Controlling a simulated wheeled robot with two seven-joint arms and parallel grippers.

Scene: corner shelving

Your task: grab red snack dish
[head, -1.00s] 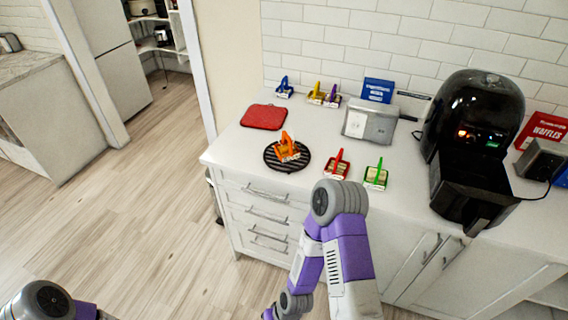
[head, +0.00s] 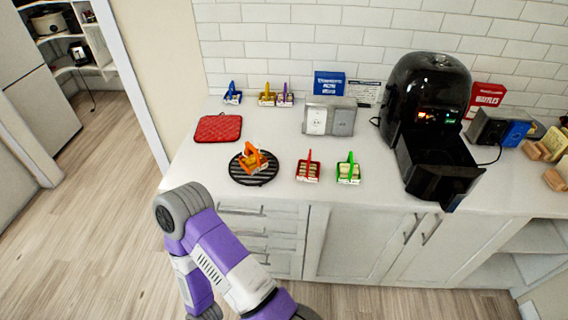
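The red snack dish (head: 308,172) stands on the white counter right of the round black grill plate. It has an upright red handle and pale food inside. A green dish (head: 348,172) stands close to its right. An orange dish (head: 253,160) sits on the black plate (head: 241,179). One of my purple and grey arms rises from the bottom, left of the middle, in front of the counter. I cannot tell which arm it is. Neither gripper shows in the head view, and nothing touches the red dish.
Blue (head: 232,96), yellow (head: 266,98) and purple (head: 285,98) dishes stand at the back of the counter. A red mat (head: 218,128) lies at the left. A black air fryer (head: 426,105) with its drawer out stands at the right. The counter before the red dish is clear.

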